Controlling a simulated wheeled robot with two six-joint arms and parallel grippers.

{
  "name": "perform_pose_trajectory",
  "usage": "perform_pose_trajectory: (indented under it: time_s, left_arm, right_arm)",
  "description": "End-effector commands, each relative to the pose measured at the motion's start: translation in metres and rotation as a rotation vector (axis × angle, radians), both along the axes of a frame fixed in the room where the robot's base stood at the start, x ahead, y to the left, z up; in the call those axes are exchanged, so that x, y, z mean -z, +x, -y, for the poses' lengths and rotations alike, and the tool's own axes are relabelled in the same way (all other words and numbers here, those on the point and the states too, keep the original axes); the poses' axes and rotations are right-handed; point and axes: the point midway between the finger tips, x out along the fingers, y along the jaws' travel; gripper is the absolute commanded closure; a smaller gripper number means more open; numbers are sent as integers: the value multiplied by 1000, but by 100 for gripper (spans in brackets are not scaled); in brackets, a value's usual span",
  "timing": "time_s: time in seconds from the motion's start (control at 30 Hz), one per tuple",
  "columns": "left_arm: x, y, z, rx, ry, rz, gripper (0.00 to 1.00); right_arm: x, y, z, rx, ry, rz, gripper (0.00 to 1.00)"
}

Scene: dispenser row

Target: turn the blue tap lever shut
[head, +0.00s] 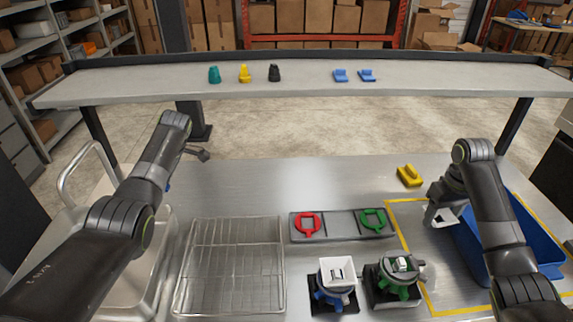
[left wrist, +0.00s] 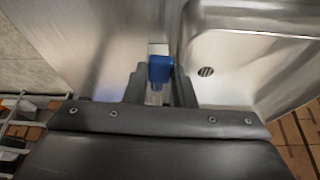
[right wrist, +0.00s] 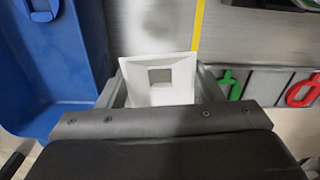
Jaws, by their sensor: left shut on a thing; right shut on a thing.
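The blue tap lever (left wrist: 160,67) shows in the left wrist view between the fingers of my left gripper (left wrist: 159,84), beside the steel sink. The gripper is shut on it. In the head view my left arm covers most of the lever, and only a small blue bit (head: 168,187) shows at the arm's edge. The grey tap spout (head: 198,153) sticks out to the right of that arm. My right gripper (head: 441,214) is shut on a white square piece with a square opening (right wrist: 160,82), near the blue bin. How far the lever is turned cannot be told.
A wire rack (head: 230,265) lies right of the sink (head: 150,275). A grey holder (head: 341,226) has red and green rings. Two small machines, one with a white hopper (head: 337,271), stand in front. A yellow piece (head: 409,176) lies near the blue bin (head: 468,243). A shelf spans the back.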

Motion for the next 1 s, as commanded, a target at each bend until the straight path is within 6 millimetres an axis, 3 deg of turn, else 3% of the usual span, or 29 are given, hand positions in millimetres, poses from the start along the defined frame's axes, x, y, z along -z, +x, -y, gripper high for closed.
perform_pose_trajectory:
  time_s: [0.2, 0.73, 0.77, 0.9, 1.0]
  left_arm:
    - [0, 3, 2, -62, 1, 6, 100]
    - [-2, 3, 2, -87, 1, 9, 100]
    - [-2, 4, 2, -87, 1, 9, 76]
    - [-2, 3, 2, -87, 1, 7, 57]
    - [-1, 3, 2, -86, 1, 6, 55]
  right_arm:
    - [10, 0, 0, 0, 0, 0, 64]
    - [11, 0, 0, 0, 0, 0, 64]
    - [11, 0, 0, 0, 0, 0, 64]
    - [11, 0, 0, 0, 0, 0, 64]
    - [11, 0, 0, 0, 0, 0, 64]
